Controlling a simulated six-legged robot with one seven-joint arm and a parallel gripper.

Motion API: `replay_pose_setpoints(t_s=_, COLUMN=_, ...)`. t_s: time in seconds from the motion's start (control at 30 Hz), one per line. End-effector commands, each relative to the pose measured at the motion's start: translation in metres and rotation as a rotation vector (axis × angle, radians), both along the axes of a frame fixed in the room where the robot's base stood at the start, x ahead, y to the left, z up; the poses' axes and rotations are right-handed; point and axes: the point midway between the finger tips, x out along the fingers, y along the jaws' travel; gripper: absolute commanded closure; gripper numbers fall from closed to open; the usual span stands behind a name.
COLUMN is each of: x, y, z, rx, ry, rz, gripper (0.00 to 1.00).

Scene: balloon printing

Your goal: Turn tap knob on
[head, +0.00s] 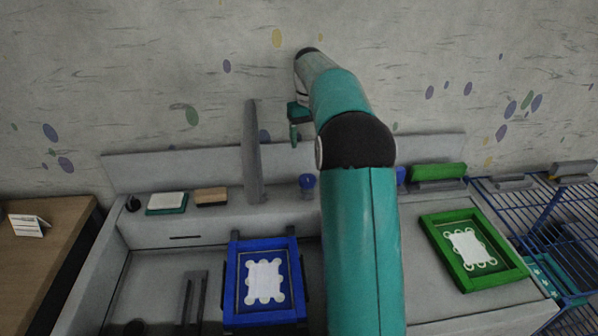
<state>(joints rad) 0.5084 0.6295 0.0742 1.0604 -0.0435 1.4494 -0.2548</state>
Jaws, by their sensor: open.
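A grey upright tap (253,150) stands at the back of the sink, left of my arm. A small blue tap knob (307,183) sits on the back ledge to the right of the tap. Another blue piece (400,176) shows just right of my arm; I cannot tell whether it is a second knob. My gripper (295,136) is above and behind the blue knob in the picture, apart from it, with one teal finger hanging down. It is open and seems empty; its other side is hidden by my arm.
A blue frame (232,285) with a white print stands in the basin (150,285). A green frame (432,240) lies on the right counter, by a blue wire rack (535,205). A sponge and block (211,196) sit on the left ledge. A wooden table (60,225) is at left.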

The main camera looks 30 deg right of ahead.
Motion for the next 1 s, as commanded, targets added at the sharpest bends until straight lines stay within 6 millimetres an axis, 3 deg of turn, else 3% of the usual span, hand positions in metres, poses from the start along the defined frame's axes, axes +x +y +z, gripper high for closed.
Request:
replay_pose_setpoints(t_s=0.17, x=0.0, y=-0.004, z=-0.011, rx=0.002, ry=0.005, rz=-0.002, gripper=0.31)
replay_pose_setpoints(t_s=0.8, x=-0.001, y=0.001, z=-0.125, rx=0.002, ry=0.006, rz=0.0, gripper=0.31)
replay_pose_setpoints(t_s=1.0, x=0.0, y=0.002, z=-0.14, rx=0.002, ry=0.003, rz=0.001, gripper=0.31)
